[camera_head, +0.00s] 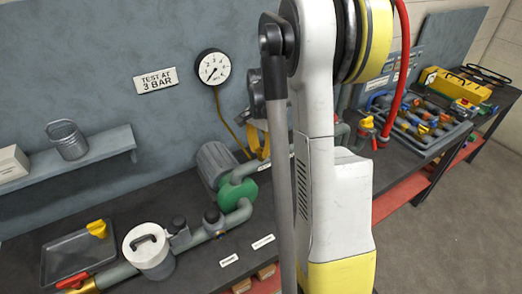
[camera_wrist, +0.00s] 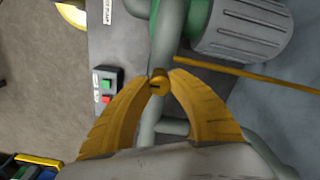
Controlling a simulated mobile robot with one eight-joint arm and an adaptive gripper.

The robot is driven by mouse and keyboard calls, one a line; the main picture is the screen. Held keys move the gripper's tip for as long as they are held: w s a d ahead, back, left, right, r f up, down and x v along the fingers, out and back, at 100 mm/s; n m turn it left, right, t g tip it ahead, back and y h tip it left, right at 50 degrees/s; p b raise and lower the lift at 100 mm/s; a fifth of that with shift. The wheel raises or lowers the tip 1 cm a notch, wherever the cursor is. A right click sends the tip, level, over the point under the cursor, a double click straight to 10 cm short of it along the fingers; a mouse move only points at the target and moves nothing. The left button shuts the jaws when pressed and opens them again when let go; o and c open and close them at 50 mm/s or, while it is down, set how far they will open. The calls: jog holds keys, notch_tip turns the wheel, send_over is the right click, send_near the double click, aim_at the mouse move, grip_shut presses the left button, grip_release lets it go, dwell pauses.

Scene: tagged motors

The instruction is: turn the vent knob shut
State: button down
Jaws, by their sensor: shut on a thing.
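The vent knob (camera_wrist: 158,83) is a small yellow knob with a dark slot on its face, set on a grey pipe (camera_wrist: 168,35). In the wrist view the two yellow fingers of my gripper (camera_wrist: 158,86) meet at the knob from both sides, shut on it. In the head view my gripper (camera_head: 258,142) is partly hidden behind my arm, above the pipework right of the green pump (camera_head: 238,190). The knob cannot be made out there. The pump's grey motor (camera_head: 215,163) also shows in the wrist view (camera_wrist: 245,28).
A pressure gauge (camera_head: 211,68) hangs on the wall by a "TEST AT 3 BAR" sign (camera_head: 155,79). A white canister (camera_head: 148,250) and a tray (camera_head: 70,262) stand at front left. A switch box (camera_wrist: 106,90) is near my gripper.

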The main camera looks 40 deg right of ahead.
aim_at(261, 149)
jog(key=c, duration=1.2)
grip_release()
jog(key=shift+o, duration=0.2)
notch_tip(261, 149, up, 12)
